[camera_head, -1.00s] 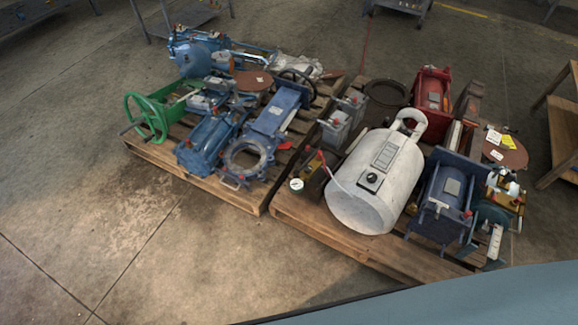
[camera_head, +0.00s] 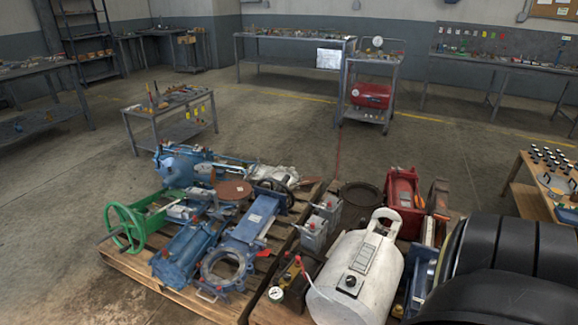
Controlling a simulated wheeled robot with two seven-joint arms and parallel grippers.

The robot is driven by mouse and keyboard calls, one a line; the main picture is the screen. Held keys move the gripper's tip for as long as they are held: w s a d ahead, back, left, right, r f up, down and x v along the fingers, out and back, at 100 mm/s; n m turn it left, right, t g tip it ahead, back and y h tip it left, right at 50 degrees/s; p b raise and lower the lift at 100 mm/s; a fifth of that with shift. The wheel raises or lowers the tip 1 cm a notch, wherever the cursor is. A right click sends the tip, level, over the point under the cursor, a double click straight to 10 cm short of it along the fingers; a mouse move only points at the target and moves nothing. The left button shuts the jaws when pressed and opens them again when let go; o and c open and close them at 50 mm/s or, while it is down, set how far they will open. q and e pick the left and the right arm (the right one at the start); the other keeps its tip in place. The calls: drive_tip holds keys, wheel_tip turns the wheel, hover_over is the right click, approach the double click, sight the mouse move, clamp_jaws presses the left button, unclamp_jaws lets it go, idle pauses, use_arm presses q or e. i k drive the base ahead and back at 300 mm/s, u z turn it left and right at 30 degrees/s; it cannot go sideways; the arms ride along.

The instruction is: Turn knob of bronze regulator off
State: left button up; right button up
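I cannot tell for certain which item is the bronze regulator. A small brass-coloured fitting (camera_head: 291,272) with a red top and a white round gauge (camera_head: 276,294) sits on the right pallet, left of a white tank (camera_head: 350,280). Another round gauge (camera_head: 377,42) stands on a small bench at the back, above a red compressor (camera_head: 371,95). The knob's position is too small to read. Black links of my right arm fill the lower right corner and hide part of the right pallet. Neither gripper shows.
Two pallets hold machine parts, including a green handwheel (camera_head: 125,228), blue valves (camera_head: 190,250) and a red motor (camera_head: 404,195). A low grey table (camera_head: 172,105) stands behind, a wooden table (camera_head: 545,180) at the right. Open floor lies left and behind the pallets.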

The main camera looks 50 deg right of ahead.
sight(287, 276)
drive_tip(key=k, duration=0.4)
drive_tip(key=z, duration=0.75)
